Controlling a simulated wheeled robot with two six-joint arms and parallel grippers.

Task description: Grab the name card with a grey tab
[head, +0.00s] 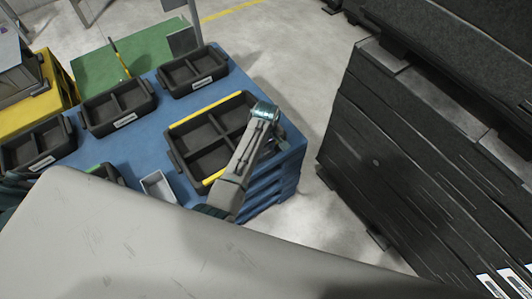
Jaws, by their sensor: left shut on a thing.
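No card with a grey tab can be made out. White labels show on the fronts of smaller black bins, such as the back bin (192,72), the middle bin (118,105) and the left bin (38,146). My right gripper is not in view.
The bins stand on a blue table (155,143). A small grey tray (158,188) sits near its front. A tall dark stack (405,160) stands at the right, with open floor (300,75) between it and the table. A large grey surface (130,245) blocks the lower view.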

